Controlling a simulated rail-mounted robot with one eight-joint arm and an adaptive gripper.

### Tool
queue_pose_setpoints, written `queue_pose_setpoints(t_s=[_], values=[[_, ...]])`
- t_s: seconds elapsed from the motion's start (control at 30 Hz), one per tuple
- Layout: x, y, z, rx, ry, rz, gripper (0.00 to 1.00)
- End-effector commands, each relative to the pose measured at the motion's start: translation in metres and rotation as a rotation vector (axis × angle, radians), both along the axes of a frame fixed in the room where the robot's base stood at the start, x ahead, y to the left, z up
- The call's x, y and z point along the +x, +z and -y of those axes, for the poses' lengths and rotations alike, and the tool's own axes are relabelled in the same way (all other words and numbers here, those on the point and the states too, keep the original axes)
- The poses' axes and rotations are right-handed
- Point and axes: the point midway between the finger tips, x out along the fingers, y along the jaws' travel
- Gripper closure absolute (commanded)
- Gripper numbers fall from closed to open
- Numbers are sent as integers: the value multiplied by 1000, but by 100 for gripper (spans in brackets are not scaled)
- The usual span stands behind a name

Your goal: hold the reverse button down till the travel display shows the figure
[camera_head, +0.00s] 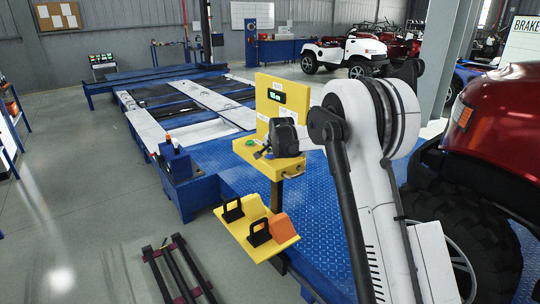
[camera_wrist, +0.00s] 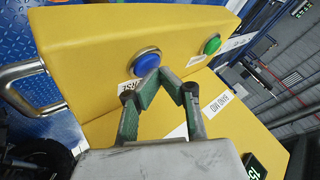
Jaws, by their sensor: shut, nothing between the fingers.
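The yellow console (camera_head: 263,95) stands on the blue tester. The blue button (camera_wrist: 147,62) sits on its panel in the wrist view, beside a label (camera_wrist: 129,91) whose visible letters end in "RSE". My gripper (camera_wrist: 161,76) is shut and empty, fingertips at the blue button's lower edge; I cannot tell whether they touch or press it. A green button (camera_wrist: 212,45) lies to its right. The travel display (camera_head: 277,92) glows green on the console's upright, too small to read surely. In the wrist view the display (camera_wrist: 252,169) is rotated and cut off.
A metal handle (camera_wrist: 22,88) sticks out at the panel's left. Below the console a yellow shelf (camera_head: 235,224) holds black-handled blocks. A red vehicle (camera_head: 505,125) stands close on the right. Open grey floor (camera_head: 90,200) lies to the left.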

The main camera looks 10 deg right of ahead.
Motion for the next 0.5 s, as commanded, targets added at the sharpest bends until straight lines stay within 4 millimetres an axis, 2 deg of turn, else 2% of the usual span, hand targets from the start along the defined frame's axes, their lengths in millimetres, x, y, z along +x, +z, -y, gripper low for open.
queue_pose_setpoints(t_s=[0.33, 0.5], values=[[0, 1, 0, 0, 0, 0, 100], [0, 7, 0, 0, 0, 0, 100]])
